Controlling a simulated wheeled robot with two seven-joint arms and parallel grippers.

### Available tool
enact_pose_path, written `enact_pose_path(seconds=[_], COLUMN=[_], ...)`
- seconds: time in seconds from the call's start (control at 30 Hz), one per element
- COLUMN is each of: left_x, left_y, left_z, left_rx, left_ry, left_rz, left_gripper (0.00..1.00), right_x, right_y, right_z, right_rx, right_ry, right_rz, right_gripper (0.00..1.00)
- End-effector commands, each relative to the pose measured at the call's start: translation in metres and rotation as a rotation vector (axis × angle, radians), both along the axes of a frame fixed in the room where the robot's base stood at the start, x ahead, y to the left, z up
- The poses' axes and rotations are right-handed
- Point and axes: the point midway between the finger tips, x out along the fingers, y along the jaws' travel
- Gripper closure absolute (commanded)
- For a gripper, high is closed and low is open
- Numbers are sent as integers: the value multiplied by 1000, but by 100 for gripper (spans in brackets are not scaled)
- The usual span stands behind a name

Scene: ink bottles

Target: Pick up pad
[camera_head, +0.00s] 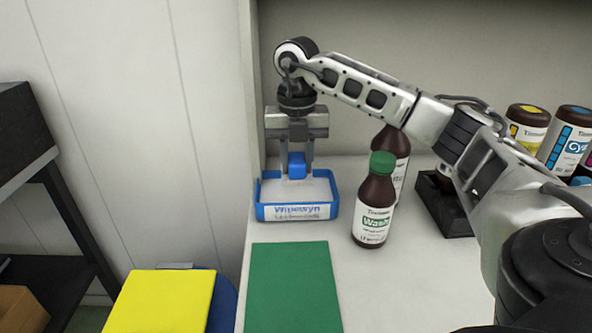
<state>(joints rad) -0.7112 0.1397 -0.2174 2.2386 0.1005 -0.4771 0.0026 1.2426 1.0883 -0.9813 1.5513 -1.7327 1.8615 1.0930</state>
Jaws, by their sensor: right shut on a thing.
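The pad shows as a blue block (297,167) above a white surface inside a blue-rimmed tray (262,212) with a printed white label on its front. The tray stands on the white table near its back left corner. My right gripper (296,168) points straight down over the tray, its fingers on both sides of the blue block and shut on it. I cannot tell whether the pad rests in the tray or is slightly raised. My left gripper is not in view.
A brown bottle with a green cap (372,210) stands right of the tray, with another brown bottle (398,150) behind it. More bottles (526,125) and a black holder (447,205) are at right. A green mat (293,290) lies in front; a yellow panel (160,300) is lower left.

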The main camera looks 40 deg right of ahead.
Motion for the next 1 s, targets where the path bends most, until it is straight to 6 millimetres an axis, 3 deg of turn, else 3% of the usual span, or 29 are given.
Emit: enact_pose_path(seconds=[0.17,0.4,0.63,0.97,1.0], left_x=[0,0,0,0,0], left_y=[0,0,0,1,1], left_z=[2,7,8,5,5], left_rx=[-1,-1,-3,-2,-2], left_ry=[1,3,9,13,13], left_rz=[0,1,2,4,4], left_gripper=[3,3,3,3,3], right_x=[-31,-77,-97,-101,-101], right_y=[21,53,68,70,70], right_z=[46,70,79,80,80], right_rx=[-3,-4,-1,-1,-1], right_ry=[-7,-5,-2,-1,-1], right_rz=[3,2,0,-2,-2], right_gripper=[92,92,92,92,72])
